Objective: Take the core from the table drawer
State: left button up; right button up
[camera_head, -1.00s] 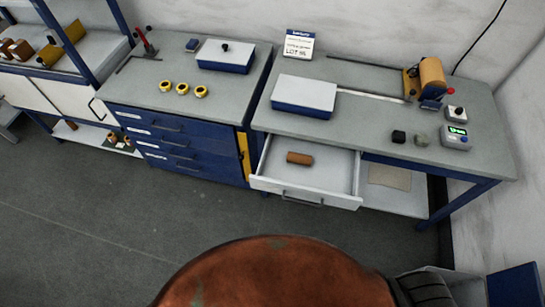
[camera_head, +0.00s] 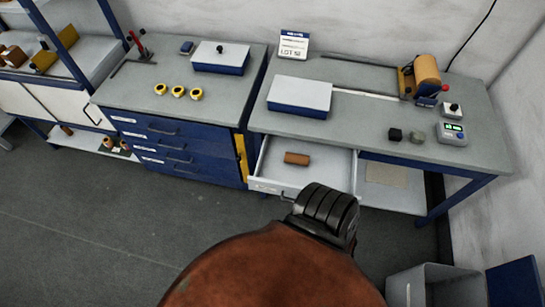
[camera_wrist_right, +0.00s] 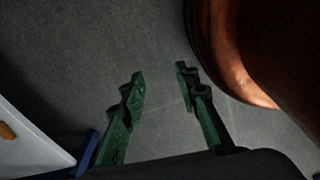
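The core, a short brown cylinder (camera_head: 297,158), lies on its side in the open, pale table drawer (camera_head: 275,176) under the right-hand worktable. In the right wrist view, my right gripper (camera_wrist_right: 160,75) has its two green fingers apart, with nothing between them and grey floor beyond. A pale surface at the lower left of that view looks like the drawer (camera_wrist_right: 35,145), with a small brown piece, probably the core (camera_wrist_right: 7,131), at the edge. In the head view a dark ridged part of my arm covers the drawer's front right corner. My left gripper is not in view.
The worktable (camera_head: 390,135) bears a blue-sided box with a pale lid (camera_head: 300,92), a brown roll on a stand (camera_head: 426,70) and small devices. A blue drawer cabinet (camera_head: 180,150) stands to its left. Floor in front is clear; a grey bin (camera_head: 435,285) stands lower right.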

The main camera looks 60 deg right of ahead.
aim_at(292, 158)
jog(key=i, duration=0.6)
jog(key=z, duration=1.95)
